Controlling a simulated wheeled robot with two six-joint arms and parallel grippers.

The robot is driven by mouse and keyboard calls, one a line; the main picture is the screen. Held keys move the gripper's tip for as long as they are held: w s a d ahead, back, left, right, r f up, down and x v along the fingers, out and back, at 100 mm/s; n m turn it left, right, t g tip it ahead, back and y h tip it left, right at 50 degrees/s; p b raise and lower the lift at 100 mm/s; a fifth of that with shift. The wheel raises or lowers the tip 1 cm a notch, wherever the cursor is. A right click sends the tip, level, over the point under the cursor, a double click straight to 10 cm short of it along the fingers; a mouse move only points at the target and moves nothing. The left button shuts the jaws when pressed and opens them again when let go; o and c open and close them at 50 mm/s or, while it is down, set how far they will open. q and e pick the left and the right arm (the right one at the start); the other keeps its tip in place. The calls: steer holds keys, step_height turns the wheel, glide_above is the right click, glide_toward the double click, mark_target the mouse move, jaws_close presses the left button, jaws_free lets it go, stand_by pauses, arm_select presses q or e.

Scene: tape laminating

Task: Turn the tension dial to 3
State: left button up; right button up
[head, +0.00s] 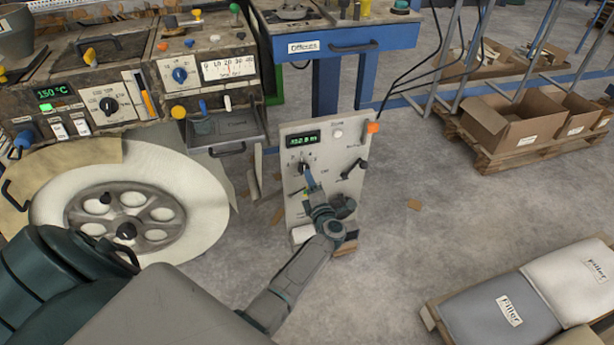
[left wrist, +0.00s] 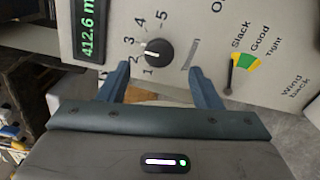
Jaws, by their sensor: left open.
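The tension dial (left wrist: 158,52) is a black round knob on a light grey panel, ringed by the numbers 1 to 5. Its white mark points left, around the 2 to 3 side; I cannot tell exactly where it sits. In the head view the left gripper (head: 309,182) is in front of the panel (head: 330,150). My right gripper is out of view.
The panel has a green display (left wrist: 90,30) and a tension gauge (left wrist: 243,62) marked Slack, Good, Tight. A large white roll (head: 195,190) stands at the left below a machine (head: 110,60). Filler bags (head: 510,310) lie at lower right. Floor right of the panel is mostly clear.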

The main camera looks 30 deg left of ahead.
arm_select(q)
steer(key=v, duration=0.6)
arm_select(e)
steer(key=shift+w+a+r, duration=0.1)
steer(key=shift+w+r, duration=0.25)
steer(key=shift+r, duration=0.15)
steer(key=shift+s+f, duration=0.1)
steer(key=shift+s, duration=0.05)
